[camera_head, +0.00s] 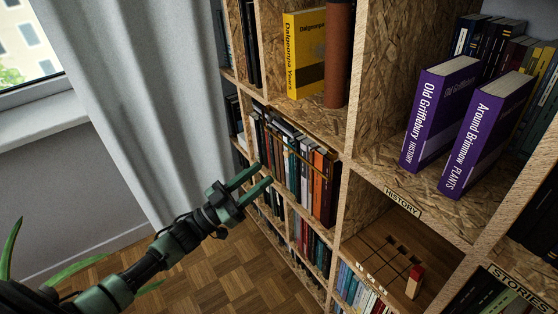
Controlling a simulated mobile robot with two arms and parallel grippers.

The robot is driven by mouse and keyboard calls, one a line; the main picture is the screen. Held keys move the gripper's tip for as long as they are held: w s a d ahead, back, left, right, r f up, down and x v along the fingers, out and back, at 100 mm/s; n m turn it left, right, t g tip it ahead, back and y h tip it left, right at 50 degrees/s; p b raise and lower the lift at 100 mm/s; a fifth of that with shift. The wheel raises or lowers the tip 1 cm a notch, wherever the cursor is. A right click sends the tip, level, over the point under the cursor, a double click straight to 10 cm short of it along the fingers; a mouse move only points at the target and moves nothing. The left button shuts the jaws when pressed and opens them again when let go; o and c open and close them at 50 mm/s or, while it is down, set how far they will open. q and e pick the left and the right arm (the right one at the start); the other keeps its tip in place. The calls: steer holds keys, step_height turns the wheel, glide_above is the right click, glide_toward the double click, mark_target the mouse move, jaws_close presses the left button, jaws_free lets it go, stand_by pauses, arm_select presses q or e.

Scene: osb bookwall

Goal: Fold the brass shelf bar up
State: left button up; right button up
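The brass shelf bar (297,154) looks like a thin gold line running across the front of a row of books in the middle-left compartment of the bookwall. My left gripper (264,173) is dark with green fingers. Its two fingers are spread apart with nothing seen between them. In the picture it lies just below and left of the bar, in front of the lower shelf edge. I cannot tell whether a fingertip touches the bar or the books. The bar's left end is hard to make out near the books. My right gripper is not in view.
The chipboard bookwall (350,90) fills the right side. Purple books (437,115) stand upper right, and a yellow book (304,55) stands above the bar's compartment. A wooden board with a red-topped block (414,282) is lower right. A grey curtain (140,90) hangs left; parquet floor lies below.

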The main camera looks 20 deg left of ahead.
mark_target(285, 156)
arm_select(q)
steer(key=p+x, duration=0.1)
steer(key=x, duration=0.6)
steer(key=shift+s, duration=0.15)
jaws_close()
stand_by(1.2)
